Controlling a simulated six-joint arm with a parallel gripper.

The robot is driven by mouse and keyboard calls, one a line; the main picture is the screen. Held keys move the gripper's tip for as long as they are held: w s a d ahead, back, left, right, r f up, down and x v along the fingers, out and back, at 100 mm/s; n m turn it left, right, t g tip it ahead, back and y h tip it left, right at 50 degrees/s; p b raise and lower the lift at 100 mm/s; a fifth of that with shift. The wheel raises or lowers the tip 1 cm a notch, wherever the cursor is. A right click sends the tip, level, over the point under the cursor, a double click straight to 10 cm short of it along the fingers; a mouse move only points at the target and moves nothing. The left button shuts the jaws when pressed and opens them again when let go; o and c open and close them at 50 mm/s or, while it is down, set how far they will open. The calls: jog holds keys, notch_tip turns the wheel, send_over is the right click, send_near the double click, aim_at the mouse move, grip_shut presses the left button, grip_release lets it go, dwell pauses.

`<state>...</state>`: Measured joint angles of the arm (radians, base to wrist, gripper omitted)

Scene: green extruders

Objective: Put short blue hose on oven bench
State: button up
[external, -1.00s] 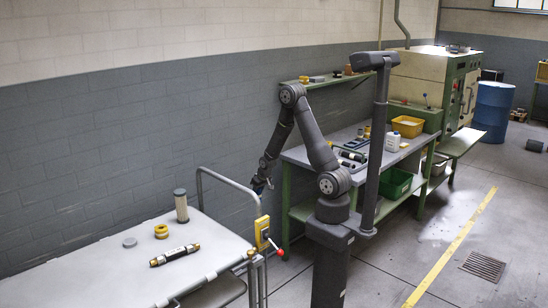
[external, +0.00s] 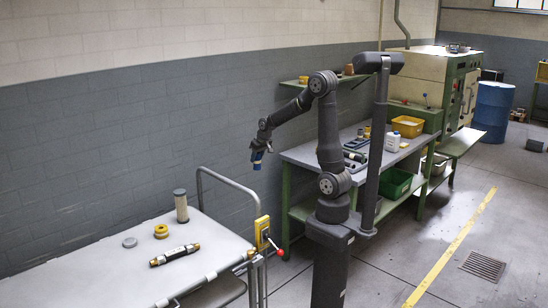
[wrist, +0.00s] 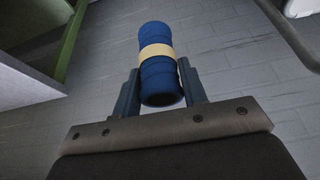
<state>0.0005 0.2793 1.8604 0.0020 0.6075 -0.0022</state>
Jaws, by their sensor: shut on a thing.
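The short blue hose (wrist: 157,62) with a cream band around its middle is held between the two fingers of my gripper (wrist: 160,90) in the wrist view.
A grey workbench (external: 310,154) with a yellow bin (external: 408,126), a white bottle and small parts stands behind my arm. A cart (external: 95,270) with a black hose (external: 175,255) and a filter cylinder (external: 181,206) is at the lower left. A blue drum (external: 492,112) stands at right.

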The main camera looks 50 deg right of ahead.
notch_tip(320, 180, up, 9)
jog(key=w+d+r+m+h, duration=0.2)
jog(key=d+m, duration=0.5)
jog(key=d, duration=3.1)
jog(key=s+d+m+g+h, duration=0.1)
jog(key=s+d, duration=0.3)
jog(key=d, duration=0.3)
jog(key=s+d+f+m, duration=0.1)
jog(key=s+d, duration=0.2)
jog(key=d, duration=0.3)
jog(key=s+d+m+g+h, duration=0.1)
jog(key=s+d, duration=0.3)
jog(key=d, duration=0.3)
jog(key=s+d+f+m, duration=0.2)
jog(key=s+d+m, duration=0.2)
jog(key=s+d, duration=1.3)
jog(key=shift+n+g, duration=0.3)
jog(key=shift+g, duration=0.1)
jog(key=shift+w+a+f, duration=0.2)
jog(key=shift+w+f, duration=1.55)
jog(key=shift+f, duration=0.85)
jog(key=shift+w+a+f, duration=0.15)
jog(key=shift+w+f, duration=1.55)
jog(key=shift+f, duration=0.85)
jog(key=shift+w+a+f, duration=0.2)
jog(key=shift+w+f, duration=1.55)
jog(key=shift+f, duration=0.85)
